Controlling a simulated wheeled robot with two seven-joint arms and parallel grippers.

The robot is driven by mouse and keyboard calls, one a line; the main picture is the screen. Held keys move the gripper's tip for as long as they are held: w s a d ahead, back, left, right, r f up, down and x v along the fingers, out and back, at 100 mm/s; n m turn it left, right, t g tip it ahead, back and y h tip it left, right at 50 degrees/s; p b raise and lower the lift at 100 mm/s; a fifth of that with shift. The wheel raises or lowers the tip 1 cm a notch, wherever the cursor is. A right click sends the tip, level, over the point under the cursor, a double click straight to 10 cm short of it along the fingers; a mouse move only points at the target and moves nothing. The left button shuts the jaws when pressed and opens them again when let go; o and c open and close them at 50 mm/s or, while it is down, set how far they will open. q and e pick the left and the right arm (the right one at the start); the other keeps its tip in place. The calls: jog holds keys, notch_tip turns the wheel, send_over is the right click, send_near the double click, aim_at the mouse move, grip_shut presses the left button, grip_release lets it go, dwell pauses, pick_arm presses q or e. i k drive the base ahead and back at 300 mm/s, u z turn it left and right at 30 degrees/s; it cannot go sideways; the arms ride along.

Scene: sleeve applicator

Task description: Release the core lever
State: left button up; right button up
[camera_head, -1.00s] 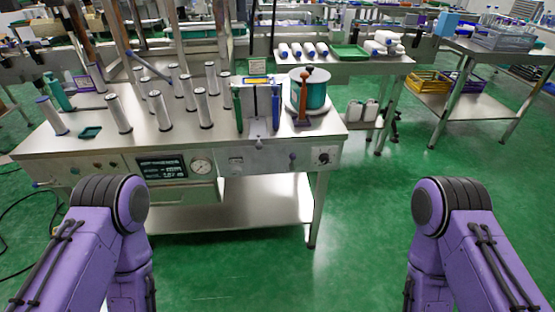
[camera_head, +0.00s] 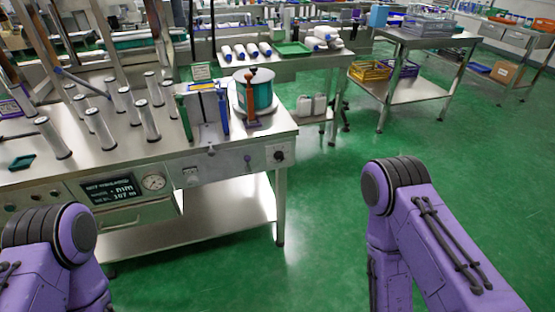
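A sleeve applicator bench (camera_head: 150,168) stands ahead and to the left, with a metal top and a front panel. Near its right end a brown-orange upright lever (camera_head: 252,98) with a round knob stands in front of a teal roll (camera_head: 262,92) on a round base. I take this for the core lever, but no label on it can be read. To its left is a metal fixture (camera_head: 205,112) with green and blue sides. Neither of my grippers is in view.
A back table (camera_head: 275,62) holds rolls and a green tray (camera_head: 294,48). A side table (camera_head: 425,40) stands at right. The green floor (camera_head: 330,215) between is clear.

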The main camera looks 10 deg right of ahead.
aim_at(247, 158)
jog(key=k, duration=0.5)
jog(key=z, duration=1.15)
jog(key=i, duration=0.95)
jog(key=u, duration=1.9)
